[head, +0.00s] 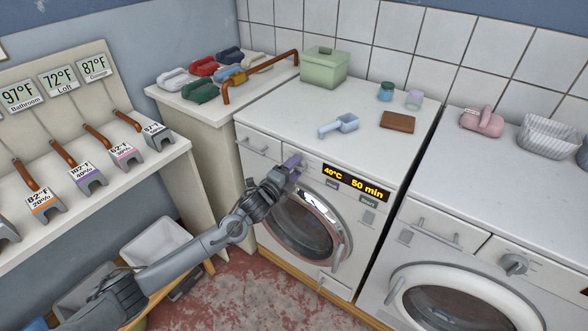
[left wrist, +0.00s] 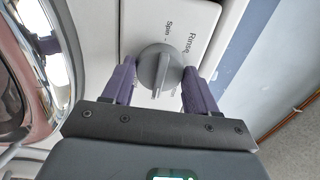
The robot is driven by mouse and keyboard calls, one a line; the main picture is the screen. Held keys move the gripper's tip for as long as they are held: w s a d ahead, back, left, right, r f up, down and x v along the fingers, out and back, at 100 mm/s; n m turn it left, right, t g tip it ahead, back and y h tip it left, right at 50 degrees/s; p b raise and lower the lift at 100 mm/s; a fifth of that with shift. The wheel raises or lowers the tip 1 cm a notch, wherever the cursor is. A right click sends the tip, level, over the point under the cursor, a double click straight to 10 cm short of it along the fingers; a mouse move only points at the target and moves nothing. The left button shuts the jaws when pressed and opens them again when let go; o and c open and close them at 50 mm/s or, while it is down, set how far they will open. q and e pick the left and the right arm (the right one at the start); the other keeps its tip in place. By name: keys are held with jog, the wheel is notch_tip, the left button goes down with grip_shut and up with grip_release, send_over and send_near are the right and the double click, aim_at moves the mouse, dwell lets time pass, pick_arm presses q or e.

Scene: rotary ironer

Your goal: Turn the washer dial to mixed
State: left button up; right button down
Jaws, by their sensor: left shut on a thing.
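The washer (head: 350,222) with the round door stands in the middle of the head view. Its display (head: 356,183) reads 40°C and 50 min. My left gripper (head: 291,164) is at the washer's front panel, left of the display. In the left wrist view its two purple fingers are shut on the grey dial (left wrist: 160,66), one on each side. The labels Spin and Rinse show beside the dial; other labels are mostly hidden by the fingers, so I cannot read the dial's setting. The dial is hidden in the head view. My right gripper is not in view.
A second machine (head: 455,240) stands to the right. A blue scoop (head: 338,125), green box (head: 324,68), jars and a brown block (head: 398,121) are on the washer's top. A shelf (head: 110,190) with several labelled handles is at left. The washer door's handle (head: 338,257) sticks out below the display.

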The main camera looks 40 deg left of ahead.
pick_arm(q)
jog(key=o, duration=1.1)
jog(key=shift+c, duration=0.2)
jog(key=shift+s, duration=0.15)
jog(key=s, duration=1)
jog(key=shift+s+d+p, duration=0.25)
jog(key=shift+d+p, duration=0.05)
jog(key=shift+d, duration=0.05)
